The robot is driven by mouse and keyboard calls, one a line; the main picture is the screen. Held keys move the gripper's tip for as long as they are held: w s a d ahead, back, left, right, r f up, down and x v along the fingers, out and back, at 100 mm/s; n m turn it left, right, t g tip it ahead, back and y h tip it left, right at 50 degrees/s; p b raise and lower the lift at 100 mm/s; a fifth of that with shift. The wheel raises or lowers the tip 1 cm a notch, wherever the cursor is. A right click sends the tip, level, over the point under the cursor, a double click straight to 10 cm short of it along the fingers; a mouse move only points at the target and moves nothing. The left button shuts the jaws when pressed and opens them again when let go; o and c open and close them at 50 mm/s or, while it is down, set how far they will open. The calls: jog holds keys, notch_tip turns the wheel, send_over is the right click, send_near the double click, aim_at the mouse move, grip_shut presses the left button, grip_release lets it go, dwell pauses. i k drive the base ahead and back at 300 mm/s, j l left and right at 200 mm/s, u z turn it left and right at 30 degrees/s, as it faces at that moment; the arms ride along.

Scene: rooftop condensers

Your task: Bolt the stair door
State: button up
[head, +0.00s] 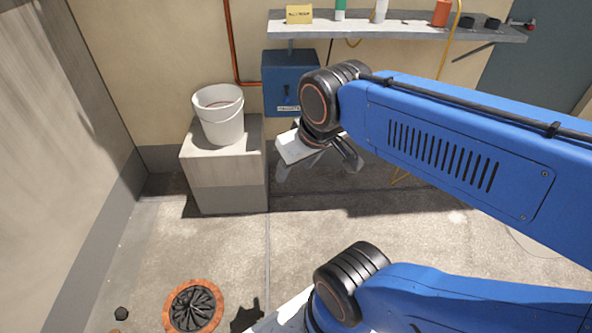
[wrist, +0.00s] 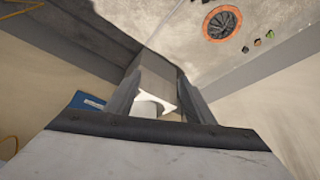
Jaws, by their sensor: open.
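My gripper (head: 318,168) is open and empty, in the air in front of the back wall, to the right of the white bucket and below the blue box. It also shows in the wrist view (wrist: 158,98), with its two fingers apart. A grey-blue panel (head: 525,75) at the back right may be the stair door, partly hidden by my arm.
A white bucket (head: 222,118) stands on a concrete block (head: 232,180). A blue box (head: 284,82) hangs on the wall under a shelf (head: 350,27) holding several items. An orange-rimmed drain (head: 167,318) lies in the floor. The middle floor is mostly clear.

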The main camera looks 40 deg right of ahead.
aim_at(531, 27)
jog(key=z, duration=2.35)
